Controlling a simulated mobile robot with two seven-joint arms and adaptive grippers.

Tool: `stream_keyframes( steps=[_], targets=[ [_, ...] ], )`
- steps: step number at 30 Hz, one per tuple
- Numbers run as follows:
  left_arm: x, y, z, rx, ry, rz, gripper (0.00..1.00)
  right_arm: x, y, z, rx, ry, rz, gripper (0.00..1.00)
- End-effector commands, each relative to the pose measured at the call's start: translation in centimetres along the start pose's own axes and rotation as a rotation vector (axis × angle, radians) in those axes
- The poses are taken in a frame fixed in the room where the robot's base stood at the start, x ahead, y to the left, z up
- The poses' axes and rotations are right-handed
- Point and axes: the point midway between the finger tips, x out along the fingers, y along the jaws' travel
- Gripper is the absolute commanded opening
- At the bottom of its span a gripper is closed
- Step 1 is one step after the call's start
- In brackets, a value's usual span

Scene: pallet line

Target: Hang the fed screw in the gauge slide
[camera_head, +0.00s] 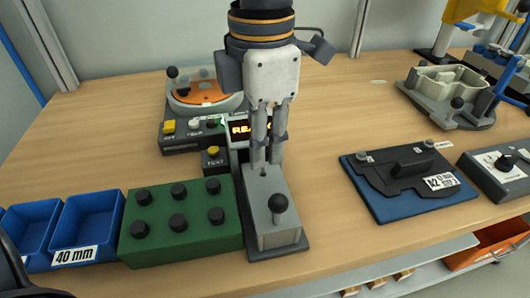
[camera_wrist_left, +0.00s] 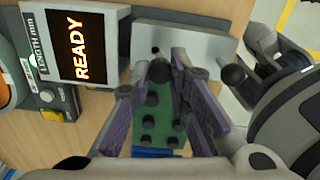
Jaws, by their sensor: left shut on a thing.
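The gauge slide (camera_head: 275,239) is a grey block with a black ball knob, on a dark base at the table's front middle. It also shows in the wrist view (camera_wrist_left: 205,42), with a small dark hole or slot near one end. My left gripper (camera_head: 265,158) points down over the back end of this block, its fingers close together. In the wrist view its fingertips (camera_wrist_left: 167,66) nearly meet beside the dark spot. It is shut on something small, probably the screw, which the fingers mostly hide. I cannot tell whether the screw touches the slide.
A length display (camera_wrist_left: 80,45) reads READY beside the slide. A feeder with an orange disc (camera_head: 195,92) stands behind. A green block with black knobs (camera_head: 180,222) and blue bins (camera_head: 90,222) are left. A blue fixture plate (camera_head: 405,200) lies right, with bare table between.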

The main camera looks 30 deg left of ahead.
Motion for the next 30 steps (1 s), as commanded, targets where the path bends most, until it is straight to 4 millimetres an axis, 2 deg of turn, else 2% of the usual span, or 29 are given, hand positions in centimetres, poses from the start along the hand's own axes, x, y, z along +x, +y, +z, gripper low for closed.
stream_keyframes(
  steps=[2,6,20,21,23,30],
  targets=[
    [1.3,0.8,0.2,-0.001,0.004,-0.003,0.03,0.0,0.0,0.0,0.0,0.0,0.0,0.0],
    [3.6,0.7,0.2,0.0,0.003,0.001,0.03,0.0,0.0,0.0,0.0,0.0,0.0,0.0],
    [4.5,0.7,0.2,-0.002,0.001,0.001,0.03,0.0,0.0,0.0,0.0,0.001,0.0,0.0],
    [4.5,0.7,0.2,-0.003,0.001,0.001,0.21,0.0,0.0,0.0,0.0,0.001,0.0,0.0],
    [4.5,0.7,0.2,-0.003,0.0,0.001,0.34,0.0,0.0,0.0,0.0,0.001,0.0,0.0],
    [4.5,0.7,0.2,-0.003,0.001,0.0,0.37,0.0,0.0,0.0,0.0,0.0,0.0,0.0]
  ],
)
